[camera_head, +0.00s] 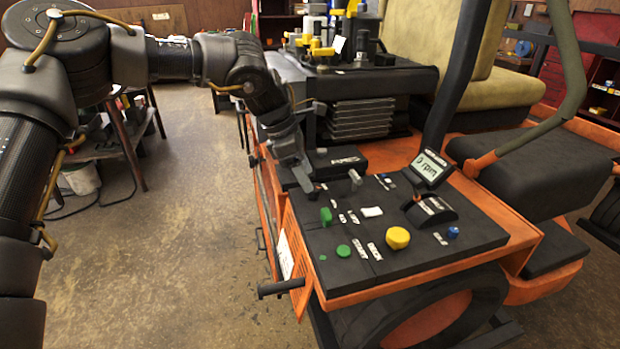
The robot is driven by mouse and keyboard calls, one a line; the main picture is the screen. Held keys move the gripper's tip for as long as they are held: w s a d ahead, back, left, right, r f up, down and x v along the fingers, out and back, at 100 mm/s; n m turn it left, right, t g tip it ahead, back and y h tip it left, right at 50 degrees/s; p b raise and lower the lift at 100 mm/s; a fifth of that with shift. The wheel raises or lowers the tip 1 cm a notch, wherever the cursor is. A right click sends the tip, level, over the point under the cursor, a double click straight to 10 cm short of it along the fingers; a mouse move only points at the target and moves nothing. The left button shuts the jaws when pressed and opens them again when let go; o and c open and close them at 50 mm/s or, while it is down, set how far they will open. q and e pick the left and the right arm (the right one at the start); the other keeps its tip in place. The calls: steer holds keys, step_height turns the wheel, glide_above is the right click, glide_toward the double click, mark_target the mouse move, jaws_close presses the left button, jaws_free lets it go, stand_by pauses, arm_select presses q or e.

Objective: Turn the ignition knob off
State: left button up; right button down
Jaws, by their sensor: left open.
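The mower's black control panel (330,275) faces up on an orange body. It carries a green upright switch (326,216), a green button (343,250), a large yellow knob (398,238), a small blue knob (453,232) and a small grey upright control (355,179). The labels are too small for me to tell which one is the ignition knob. A tilted display (430,168) reads 0 rpm. My left gripper (308,182) is open, pointing down at the panel's far left edge, near the green switch and left of the grey control. My right gripper is not in view.
A black lever (428,207) stands below the display. The black seat (540,170) and a green-grey bar (575,80) are at the right. The engine (360,105) is behind the panel. The floor (190,240) at the left is open.

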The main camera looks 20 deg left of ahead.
arm_select(q)
steer(key=shift+x, duration=1.5)
steer(key=c, duration=1)
